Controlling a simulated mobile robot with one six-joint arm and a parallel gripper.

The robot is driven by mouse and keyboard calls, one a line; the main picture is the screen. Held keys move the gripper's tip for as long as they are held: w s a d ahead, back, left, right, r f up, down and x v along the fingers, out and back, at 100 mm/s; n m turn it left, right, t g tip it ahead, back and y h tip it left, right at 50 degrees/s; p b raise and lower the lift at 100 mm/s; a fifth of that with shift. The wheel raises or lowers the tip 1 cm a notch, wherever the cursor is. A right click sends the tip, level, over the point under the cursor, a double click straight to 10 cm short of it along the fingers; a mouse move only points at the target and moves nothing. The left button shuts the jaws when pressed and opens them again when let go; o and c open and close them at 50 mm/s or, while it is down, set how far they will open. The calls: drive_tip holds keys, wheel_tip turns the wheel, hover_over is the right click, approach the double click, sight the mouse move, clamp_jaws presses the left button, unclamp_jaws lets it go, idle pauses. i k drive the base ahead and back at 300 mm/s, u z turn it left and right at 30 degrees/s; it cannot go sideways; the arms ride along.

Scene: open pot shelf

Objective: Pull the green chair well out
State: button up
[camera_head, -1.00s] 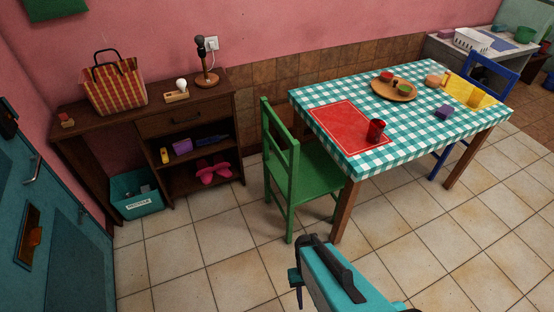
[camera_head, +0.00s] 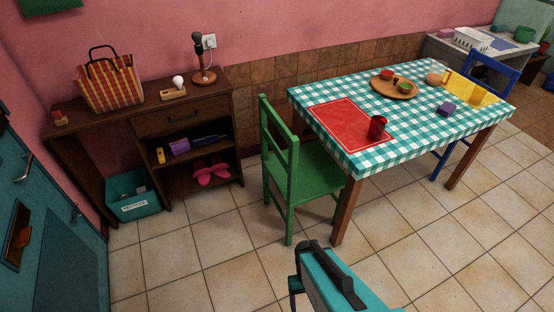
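The green chair (camera_head: 305,172) stands at the left end of the table (camera_head: 373,167), its seat partly under the tabletop and its backrest to the left. The table has a green checked cloth. My arm shows at the bottom centre, below and in front of the chair, with clear floor between them. Only a small dark part at its left edge may belong to my gripper (camera_head: 294,285). Its fingertips cannot be made out, so I cannot tell whether it is open or shut. Nothing of mine touches the chair.
A dark wooden sideboard (camera_head: 184,121) stands along the wall left of the chair, with a teal recycling bin (camera_head: 134,205) beneath it. A red cup (camera_head: 377,127) stands on a red mat (camera_head: 335,115) at the table's near end. The tiled floor left of the chair is free.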

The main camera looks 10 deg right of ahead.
sight(303, 173)
drive_tip(key=u, duration=0.45)
drive_tip(key=k, duration=1.35)
drive_tip(key=z, duration=0.05)
drive_tip(key=i, duration=1.5)
drive_tip(key=u, duration=0.7)
drive_tip(key=i, duration=0.3)
drive_tip(key=u, duration=0.1)
